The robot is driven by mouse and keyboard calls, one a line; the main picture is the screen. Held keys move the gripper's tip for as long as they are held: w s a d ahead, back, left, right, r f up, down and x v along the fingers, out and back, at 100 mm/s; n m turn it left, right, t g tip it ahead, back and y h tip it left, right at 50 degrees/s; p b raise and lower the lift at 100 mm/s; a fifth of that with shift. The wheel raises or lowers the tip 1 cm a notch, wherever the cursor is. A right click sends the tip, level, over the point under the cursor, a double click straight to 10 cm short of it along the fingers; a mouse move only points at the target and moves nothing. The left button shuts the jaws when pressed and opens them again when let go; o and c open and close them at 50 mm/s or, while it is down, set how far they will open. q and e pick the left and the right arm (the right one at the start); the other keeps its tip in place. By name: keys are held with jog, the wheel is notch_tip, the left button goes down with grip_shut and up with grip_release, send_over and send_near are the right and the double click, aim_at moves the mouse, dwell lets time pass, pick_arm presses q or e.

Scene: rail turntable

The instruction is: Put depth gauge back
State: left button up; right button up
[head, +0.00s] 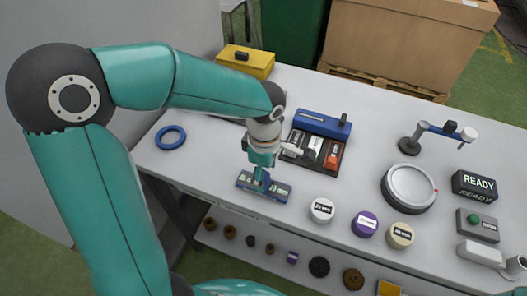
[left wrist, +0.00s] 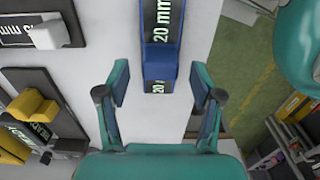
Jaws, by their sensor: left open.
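A blue bar (head: 276,192) with dark label windows lies near the front edge of the white table in the head view. In the left wrist view a blue piece (left wrist: 160,50) reads "20 mm" in two places. I take it to be the same bar and the depth gauge; no label names it. My left gripper (head: 262,178) is right at the bar in the head view. In the left wrist view the gripper (left wrist: 159,84) is open, one finger on each side of the blue piece's near end, with gaps. My right gripper is not in view.
Behind the bar is a dark tray (head: 327,170) with white, grey and orange-red parts, then a blue block (head: 322,123). White, purple and cream pucks, a round turntable (head: 410,186) and a READY sign (head: 474,185) stand right.

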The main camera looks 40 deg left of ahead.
pick_arm(q)
notch_tip(320, 180, up, 10)
jog(key=shift+f, duration=0.25)
dwell(0.5)
